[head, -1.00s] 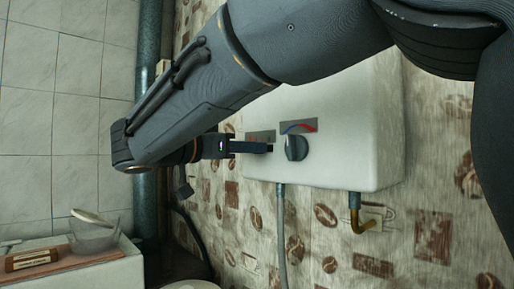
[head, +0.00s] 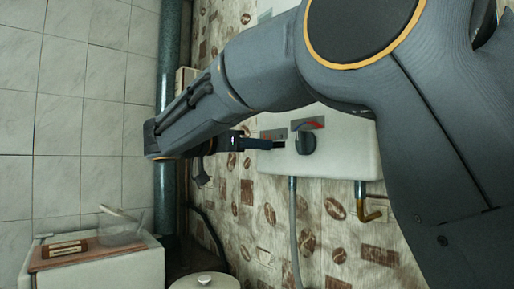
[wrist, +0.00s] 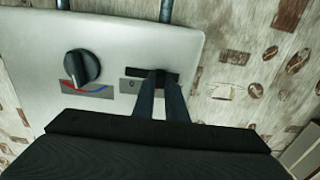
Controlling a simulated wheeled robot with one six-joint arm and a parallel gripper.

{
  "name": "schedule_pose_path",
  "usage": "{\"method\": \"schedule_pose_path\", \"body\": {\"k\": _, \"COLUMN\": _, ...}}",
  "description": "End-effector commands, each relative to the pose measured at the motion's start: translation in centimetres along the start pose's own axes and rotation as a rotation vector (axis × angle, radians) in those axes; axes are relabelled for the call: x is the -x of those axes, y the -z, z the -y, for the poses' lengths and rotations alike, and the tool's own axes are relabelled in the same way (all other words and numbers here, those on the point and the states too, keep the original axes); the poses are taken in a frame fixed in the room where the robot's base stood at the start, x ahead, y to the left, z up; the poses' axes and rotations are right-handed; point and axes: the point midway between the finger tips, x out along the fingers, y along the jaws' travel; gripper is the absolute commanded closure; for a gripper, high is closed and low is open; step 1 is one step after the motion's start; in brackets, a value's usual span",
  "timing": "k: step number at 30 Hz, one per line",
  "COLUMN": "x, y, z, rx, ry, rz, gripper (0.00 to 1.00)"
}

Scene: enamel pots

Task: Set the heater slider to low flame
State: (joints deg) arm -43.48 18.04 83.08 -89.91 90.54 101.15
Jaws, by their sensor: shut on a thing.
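The white heater (head: 340,150) is on the wall, partly hidden behind my arm in the head view; its front also shows in the wrist view (wrist: 110,40). On it is a dark slider (wrist: 150,74) in a grey panel with a small round mark at one end. My gripper (wrist: 162,82) is at this panel, its two dark fingers close together and shut on the slider. The fingers hide most of the slider, so its exact setting cannot be told. In the head view my gripper (head: 280,145) reaches the panel from the left.
A round dark knob (wrist: 82,67) with a red and blue scale is beside the slider. A grey hose (head: 293,225) and a brass pipe (head: 368,212) leave the heater. A white counter (head: 95,270) with a glass bowl (head: 120,232) and a lidded pot (head: 205,282) are at lower left.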

Motion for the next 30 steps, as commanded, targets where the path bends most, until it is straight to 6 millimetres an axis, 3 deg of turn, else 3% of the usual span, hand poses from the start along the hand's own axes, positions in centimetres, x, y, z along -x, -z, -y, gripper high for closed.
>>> {"method": "schedule_pose_path", "body": {"k": 3, "x": -0.1, "y": 0.0, "z": -0.1, "rx": 0.0, "ry": -0.001, "rz": 0.001, "gripper": 1.0}}
{"method": "schedule_pose_path", "body": {"k": 4, "x": -0.1, "y": 0.0, "z": -0.1, "rx": 0.0, "ry": -0.002, "rz": 0.001, "gripper": 0.85}}
{"method": "schedule_pose_path", "body": {"k": 7, "x": -0.3, "y": 0.0, "z": -0.2, "rx": 0.0, "ry": -0.005, "rz": 0.001, "gripper": 0.69}}
{"method": "schedule_pose_path", "body": {"k": 17, "x": -0.3, "y": -0.1, "z": -0.3, "rx": 0.0, "ry": -0.009, "rz": 0.001, "gripper": 0.69}}
{"method": "schedule_pose_path", "body": {"k": 30, "x": 6.0, "y": -0.2, "z": 0.0, "rx": 0.0, "ry": -0.004, "rz": 0.001, "gripper": 0.69}}
